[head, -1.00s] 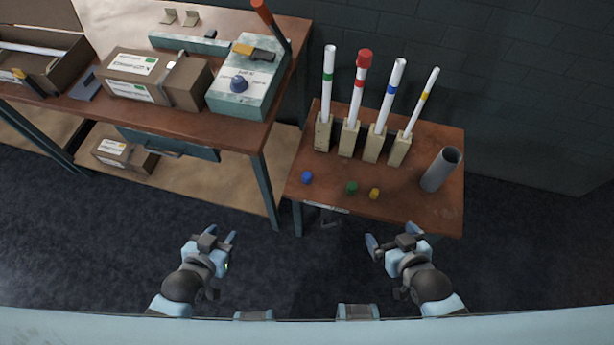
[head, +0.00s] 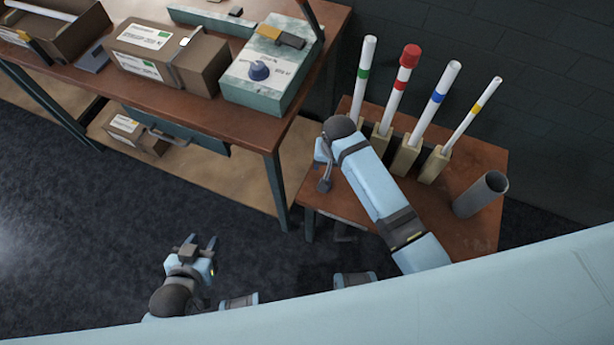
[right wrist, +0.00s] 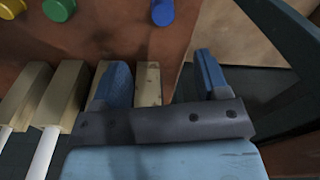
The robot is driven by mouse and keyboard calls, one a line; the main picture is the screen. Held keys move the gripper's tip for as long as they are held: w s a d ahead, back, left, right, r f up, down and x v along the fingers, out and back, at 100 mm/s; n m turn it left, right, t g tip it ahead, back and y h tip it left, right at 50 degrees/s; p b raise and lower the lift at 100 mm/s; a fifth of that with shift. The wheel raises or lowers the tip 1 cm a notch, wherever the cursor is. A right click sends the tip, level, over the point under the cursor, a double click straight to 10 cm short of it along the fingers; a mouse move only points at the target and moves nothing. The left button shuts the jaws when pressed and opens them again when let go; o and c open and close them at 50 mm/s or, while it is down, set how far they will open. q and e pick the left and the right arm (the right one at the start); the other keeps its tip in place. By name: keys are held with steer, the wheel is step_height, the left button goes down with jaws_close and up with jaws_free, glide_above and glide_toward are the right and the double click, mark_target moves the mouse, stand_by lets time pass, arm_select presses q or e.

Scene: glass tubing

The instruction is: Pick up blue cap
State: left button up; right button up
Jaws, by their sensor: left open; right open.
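The blue cap (right wrist: 162,12) lies on the small brown table (head: 480,220), at the top edge of the right wrist view. In the head view my right arm hides it. My right gripper (right wrist: 164,78) is open and empty, and the cap lies ahead of its fingertips, apart from them. In the head view the right gripper (head: 323,172) is over the small table's left side, partly hidden by its own wrist. My left gripper (head: 202,243) is open and empty over the floor, left of the small table.
A green cap (right wrist: 59,9) and a yellow cap (right wrist: 12,8) lie left of the blue one in the wrist view. Several tubes in wooden blocks (head: 433,163) stand behind my right arm, with a grey cylinder (head: 482,194) at right. A workbench (head: 250,130) stands at left.

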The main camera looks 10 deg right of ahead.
steer(key=shift+g, duration=0.4)
steer(key=f, duration=0.2)
steer(key=w+f, duration=0.1)
steer(key=f, duration=0.2)
steer(key=f+b, duration=0.1)
steer(key=f, duration=0.1)
steer(key=shift+w+a+f, duration=0.15)
steer(key=shift+a+f, duration=0.05)
steer(key=shift+a, duration=0.2)
step_height(320, 180, down, 5)
steer(key=shift+d+f+b, duration=0.1)
steer(key=shift+f+b, duration=0.1)
steer(key=shift+b, duration=0.3)
steer(key=shift+f, duration=0.3)
steer(key=shift+c, duration=0.4)
steer(key=c, duration=0.9)
